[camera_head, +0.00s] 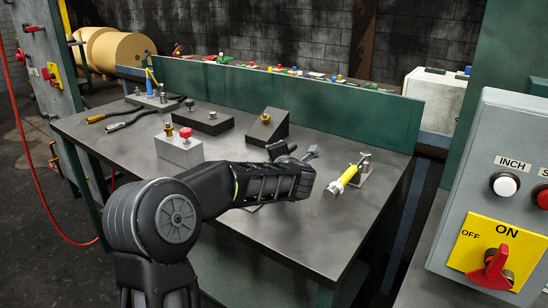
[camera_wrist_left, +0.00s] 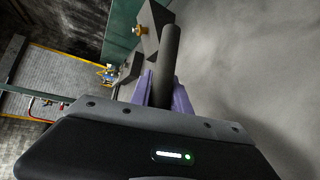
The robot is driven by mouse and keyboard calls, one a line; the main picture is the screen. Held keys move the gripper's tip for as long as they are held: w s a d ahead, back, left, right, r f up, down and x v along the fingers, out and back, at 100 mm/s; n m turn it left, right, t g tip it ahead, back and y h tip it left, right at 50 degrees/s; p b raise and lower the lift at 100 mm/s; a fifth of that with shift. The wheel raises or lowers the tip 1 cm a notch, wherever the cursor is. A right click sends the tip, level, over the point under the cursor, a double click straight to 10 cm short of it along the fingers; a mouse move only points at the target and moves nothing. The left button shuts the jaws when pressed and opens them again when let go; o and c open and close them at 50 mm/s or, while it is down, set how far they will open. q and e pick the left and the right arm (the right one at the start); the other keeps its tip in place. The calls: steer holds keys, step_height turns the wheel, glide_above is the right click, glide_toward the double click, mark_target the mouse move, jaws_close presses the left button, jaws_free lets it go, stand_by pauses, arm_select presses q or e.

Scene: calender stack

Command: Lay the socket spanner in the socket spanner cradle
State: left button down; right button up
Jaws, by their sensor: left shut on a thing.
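My left arm reaches over the middle of the table in the head view, and its gripper (camera_head: 283,154) is mostly hidden behind my own wrist. In the left wrist view its purple fingers (camera_wrist_left: 168,90) are shut on a dark round rod (camera_wrist_left: 170,55), likely the socket spanner. A grey metal end (camera_head: 312,152) shows beside the gripper in the head view. I cannot tell for sure which fixture is the socket spanner cradle. A grey bracket (camera_head: 365,172) at the table's right carries a yellow-handled tool (camera_head: 345,178). My right gripper is not in view.
A dark wedge block (camera_head: 267,130), a black block (camera_head: 205,122) and a grey block with a red knob (camera_head: 181,150) stand behind the arm. The table's front right is clear.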

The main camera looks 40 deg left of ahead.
arm_select(q)
steer(key=shift+f, duration=0.2)
steer(key=c, duration=1.1)
jaws_free()
steer(key=shift+f, duration=0.2)
steer(key=shift+c, duration=0.2)
steer(key=shift+f, duration=0.1)
steer(key=c, duration=0.4)
steer(key=o, duration=0.5)
steer(key=shift+c, duration=0.2)
steer(key=shift+s+f, duration=0.1)
steer(key=o, duration=0.6)
steer(key=shift+c, duration=0.2)
steer(key=shift+s+d+r, duration=0.1)
steer(key=shift+d+r, duration=0.1)
steer(key=shift+r, duration=0.15)
steer(key=shift+v, duration=0.95)
steer(key=shift+r+v, duration=0.1)
steer(key=shift+v, duration=1.3)
steer(key=shift+r+v, duration=0.15)
steer(key=shift+v, duration=1.25)
